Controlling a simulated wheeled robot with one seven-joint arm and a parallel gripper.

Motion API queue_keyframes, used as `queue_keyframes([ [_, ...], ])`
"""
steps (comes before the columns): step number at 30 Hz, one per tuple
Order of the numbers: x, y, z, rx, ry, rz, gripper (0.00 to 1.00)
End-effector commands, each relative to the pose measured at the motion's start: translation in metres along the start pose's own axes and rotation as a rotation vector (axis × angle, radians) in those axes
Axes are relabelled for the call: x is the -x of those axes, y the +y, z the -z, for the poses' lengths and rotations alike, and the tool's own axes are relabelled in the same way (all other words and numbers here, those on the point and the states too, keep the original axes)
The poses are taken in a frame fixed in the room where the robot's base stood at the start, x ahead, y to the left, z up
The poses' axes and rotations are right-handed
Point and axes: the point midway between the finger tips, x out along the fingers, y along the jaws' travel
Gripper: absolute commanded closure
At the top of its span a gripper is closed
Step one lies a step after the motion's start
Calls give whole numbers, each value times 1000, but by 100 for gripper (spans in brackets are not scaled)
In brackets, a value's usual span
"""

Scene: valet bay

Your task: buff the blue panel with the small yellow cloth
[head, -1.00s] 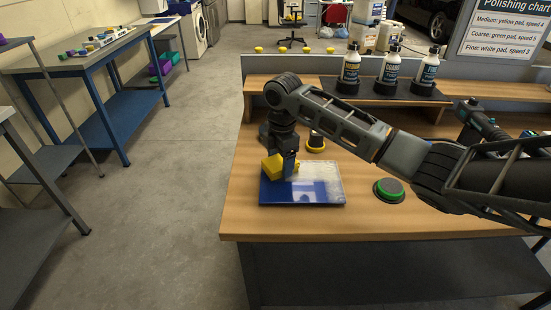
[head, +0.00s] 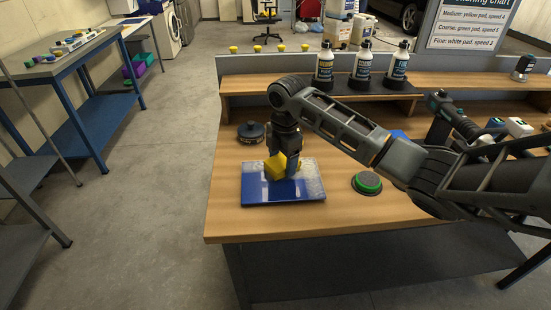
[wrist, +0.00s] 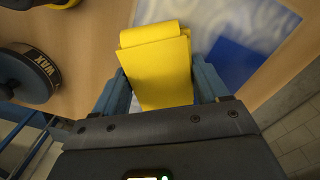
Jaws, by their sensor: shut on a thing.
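The blue panel (head: 262,194) lies flat on the wooden bench near its front left. A whitish haze covers part of it, clearest on its right side; the left and front look glossy blue. My gripper (head: 284,172) points down over the panel's middle, shut on the folded small yellow cloth (head: 275,167). In the wrist view the cloth (wrist: 160,65) sits between the two blue fingers, over the panel (wrist: 228,60). The cloth is at or very near the panel's surface; contact is not clear. The panel under the cloth is hidden.
A dark wax tin (head: 250,132) stands behind the panel; it also shows in the wrist view (wrist: 28,75). A green-topped round pad (head: 367,183) lies to the right. Several bottles stand on the raised shelf (head: 290,87). The bench front left of the panel is clear.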

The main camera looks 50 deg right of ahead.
Motion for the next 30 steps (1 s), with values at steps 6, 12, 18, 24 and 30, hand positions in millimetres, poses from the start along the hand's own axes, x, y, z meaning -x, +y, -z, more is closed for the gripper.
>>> queue_keyframes([
  [6, -2, -9, -13, -2, 0, 4, 56],
  [12, -2, -12, -19, -3, -1, 6, 56],
  [18, -1, -20, -32, -5, -1, 7, 56],
  [24, -1, -28, -45, -4, -1, 8, 56],
  [30, 0, -30, -50, -2, -1, 7, 56],
])
